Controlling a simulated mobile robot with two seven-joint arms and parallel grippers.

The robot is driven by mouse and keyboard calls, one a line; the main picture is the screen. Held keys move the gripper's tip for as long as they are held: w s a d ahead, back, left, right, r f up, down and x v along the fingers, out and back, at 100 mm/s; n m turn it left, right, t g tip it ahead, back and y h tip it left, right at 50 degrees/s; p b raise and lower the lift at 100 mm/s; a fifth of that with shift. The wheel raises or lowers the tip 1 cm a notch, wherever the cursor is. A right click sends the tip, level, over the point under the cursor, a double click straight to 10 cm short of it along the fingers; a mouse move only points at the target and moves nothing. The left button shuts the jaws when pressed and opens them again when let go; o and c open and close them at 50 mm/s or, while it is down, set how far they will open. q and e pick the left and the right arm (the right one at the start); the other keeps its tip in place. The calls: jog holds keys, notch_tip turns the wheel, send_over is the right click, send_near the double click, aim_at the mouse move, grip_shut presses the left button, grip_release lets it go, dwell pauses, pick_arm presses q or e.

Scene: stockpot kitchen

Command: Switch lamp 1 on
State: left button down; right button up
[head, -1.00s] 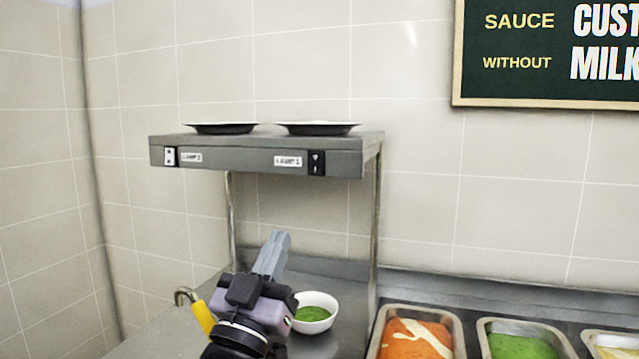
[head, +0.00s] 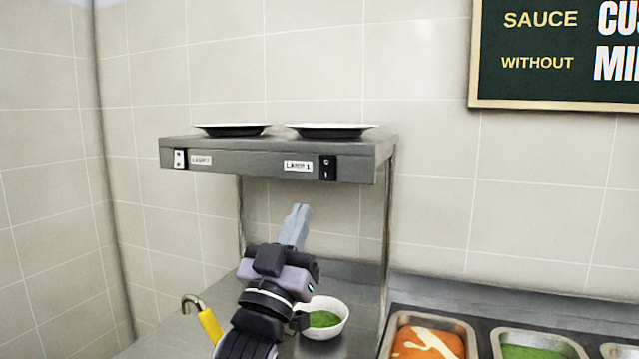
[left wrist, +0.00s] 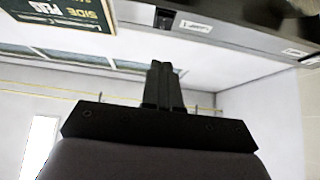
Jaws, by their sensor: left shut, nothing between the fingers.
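The shelf front (head: 230,158) carries a label reading LAMP 1 (head: 298,166) with a black rocker switch (head: 327,167) just right of it. In the left wrist view the black switch (left wrist: 164,18) is at the top, above the fingertips. My left gripper (head: 300,209) is shut and empty, pointing up, below and a little left of the black switch. Its closed fingers (left wrist: 162,66) show in the left wrist view, apart from the switch. A white switch (head: 180,158) sits beside another label at the shelf's left end. My right gripper is not in view.
Two dark plates with pale tops (head: 332,130) are on the shelf. A white bowl of green food (head: 323,318) stands on the counter beside my left arm. A yellow-handled utensil (head: 209,324) is at the left. Food pans (head: 428,340) are at the lower right.

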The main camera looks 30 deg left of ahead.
aim_at(326, 172)
pick_arm(q)
jog(key=shift+w+a+r+p, duration=0.35)
jog(key=shift+w+r, duration=0.2)
jog(key=shift+w, duration=0.9)
jog(key=shift+w+a+r+p, duration=0.35)
jog(key=shift+w+r, duration=0.15)
jog(key=shift+w, duration=0.9)
jog(key=shift+w+a+r+p, duration=0.35)
jog(key=shift+w+r, duration=0.2)
jog(key=shift+w, duration=0.9)
jog(key=shift+w+f+b, duration=0.15)
jog(key=shift+f+b, duration=0.15)
jog(key=shift+b, duration=0.6)
jog(key=shift+w+r+t, duration=0.15)
jog(key=shift+r+t, duration=0.05)
jog(key=shift+t, duration=0.1)
